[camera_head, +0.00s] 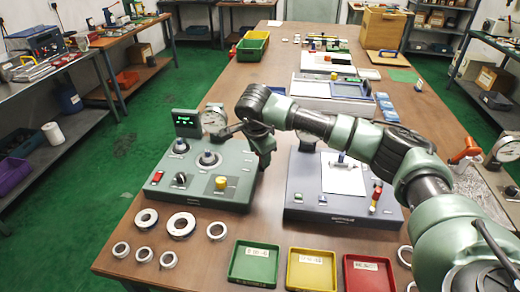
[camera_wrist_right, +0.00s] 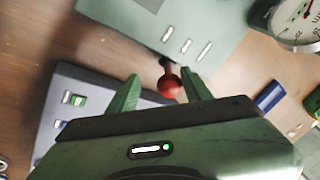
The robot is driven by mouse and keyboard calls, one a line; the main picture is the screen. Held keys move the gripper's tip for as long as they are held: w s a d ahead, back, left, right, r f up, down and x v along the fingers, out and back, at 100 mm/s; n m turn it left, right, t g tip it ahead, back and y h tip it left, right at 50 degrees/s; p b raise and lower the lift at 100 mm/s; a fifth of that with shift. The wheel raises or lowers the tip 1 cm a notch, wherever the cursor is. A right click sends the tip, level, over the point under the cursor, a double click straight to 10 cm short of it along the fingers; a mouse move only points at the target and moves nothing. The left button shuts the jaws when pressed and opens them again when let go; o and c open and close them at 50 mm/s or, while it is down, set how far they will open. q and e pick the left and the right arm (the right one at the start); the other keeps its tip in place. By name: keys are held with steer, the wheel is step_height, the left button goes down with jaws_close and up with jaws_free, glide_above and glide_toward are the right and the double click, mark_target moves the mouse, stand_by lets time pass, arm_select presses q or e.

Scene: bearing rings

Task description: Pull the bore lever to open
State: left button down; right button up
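In the right wrist view, a lever with a red ball knob (camera_wrist_right: 169,86) and a short dark stem stands at the edge of the grey-green bore gauge box (camera_wrist_right: 160,22). My right gripper (camera_wrist_right: 160,80) is open. Its two green fingers lie on either side of the knob, with gaps on both sides. In the head view, the grey-green box (camera_head: 215,193) has a small display and a dial gauge at its back. My right gripper (camera_head: 263,158) is at the box's right side, and the knob is hidden there. My left gripper is not in view.
A dark grey station (camera_head: 330,215) with a white plate stands right of the box. Several metal rings (camera_head: 181,224) lie in front, beside green (camera_head: 254,263), yellow (camera_head: 311,269) and red (camera_head: 368,273) trays. A dial gauge (camera_wrist_right: 300,18) shows at the wrist view's upper right.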

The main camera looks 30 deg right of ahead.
steer(key=shift+r, duration=0.15)
stand_by(0.3)
steer(key=b+v, duration=0.1)
steer(key=v, duration=0.6)
steer(key=shift+r, duration=0.35)
steer(key=shift+s+a, duration=0.1)
stand_by(0.7)
